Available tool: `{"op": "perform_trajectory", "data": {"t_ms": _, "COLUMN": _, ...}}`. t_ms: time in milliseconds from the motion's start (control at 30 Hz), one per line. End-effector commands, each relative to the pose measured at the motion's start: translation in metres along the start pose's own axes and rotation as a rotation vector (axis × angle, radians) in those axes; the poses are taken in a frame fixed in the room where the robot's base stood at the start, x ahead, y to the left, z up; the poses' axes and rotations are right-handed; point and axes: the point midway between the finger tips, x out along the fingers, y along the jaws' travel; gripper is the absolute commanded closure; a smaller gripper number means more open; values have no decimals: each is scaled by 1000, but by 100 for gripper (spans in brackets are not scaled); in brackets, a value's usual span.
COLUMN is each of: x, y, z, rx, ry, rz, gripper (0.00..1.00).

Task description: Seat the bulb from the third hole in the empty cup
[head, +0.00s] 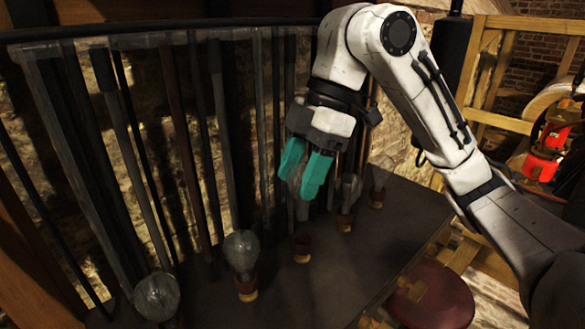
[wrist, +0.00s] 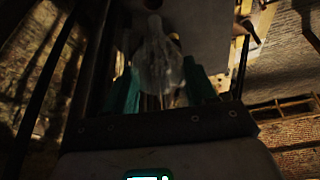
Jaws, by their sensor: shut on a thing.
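My gripper (head: 304,178) has teal fingers and points down above the dark shelf. It is shut on a clear glass bulb (wrist: 158,62), which shows between the fingers in the wrist view. In the head view the fingers largely hide this bulb. A red-brown cup with a yellowish base (head: 302,248) stands below the gripper with no bulb visible in it. Other bulbs stand in the row: one at the front left (head: 157,295), one in a cup nearer the middle (head: 242,250), and one behind the gripper to the right (head: 351,187).
The dark shelf (head: 350,265) is bare in front of the row. Upright dark bars (head: 185,150) stand close behind the cups. Another small cup (head: 376,198) is at the far right end. A round red stool seat (head: 435,297) lies below the shelf's right edge.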

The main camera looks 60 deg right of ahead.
Motion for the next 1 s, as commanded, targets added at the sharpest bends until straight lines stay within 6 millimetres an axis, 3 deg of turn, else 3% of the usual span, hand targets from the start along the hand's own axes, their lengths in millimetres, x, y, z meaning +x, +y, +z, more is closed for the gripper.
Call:
{"op": "perform_trajectory", "data": {"t_ms": 533, "x": 38, "y": 0, "z": 15, "rx": 0, "ry": 0, "rz": 0, "gripper": 81}}
{"op": "perform_trajectory", "data": {"t_ms": 1000, "x": 40, "y": 0, "z": 16, "rx": 0, "ry": 0, "rz": 0, "gripper": 81}}
